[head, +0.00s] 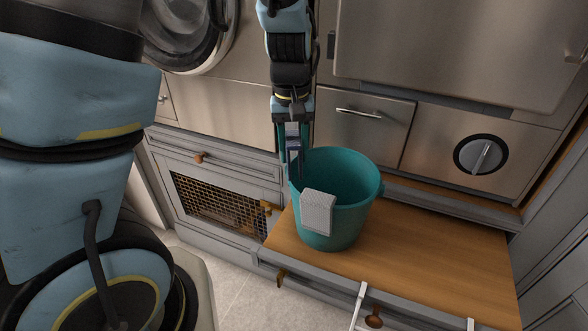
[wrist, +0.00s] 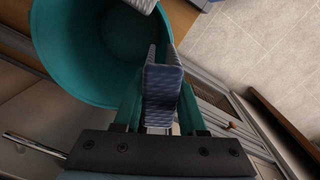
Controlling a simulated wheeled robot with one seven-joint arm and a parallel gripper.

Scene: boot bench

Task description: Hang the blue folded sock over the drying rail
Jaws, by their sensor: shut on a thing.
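My gripper (head: 292,150) points down at the back left of the teal bucket. It is shut on the blue folded sock (wrist: 163,88), which sits between the two fingers in the wrist view. In the head view a small part of the sock (head: 293,129) shows between the fingers. The sock overlaps the bucket's rim in the wrist view; I cannot tell whether they touch. Two white uprights (head: 359,303) at the bench's front edge may belong to the drying rail; its bar is not clearly in view.
The teal bucket (head: 338,228) stands on the wooden bench top (head: 430,250). The bench top right of the bucket is clear. Cabinet fronts with a handle (head: 358,113) and a knob (head: 481,156) rise behind.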

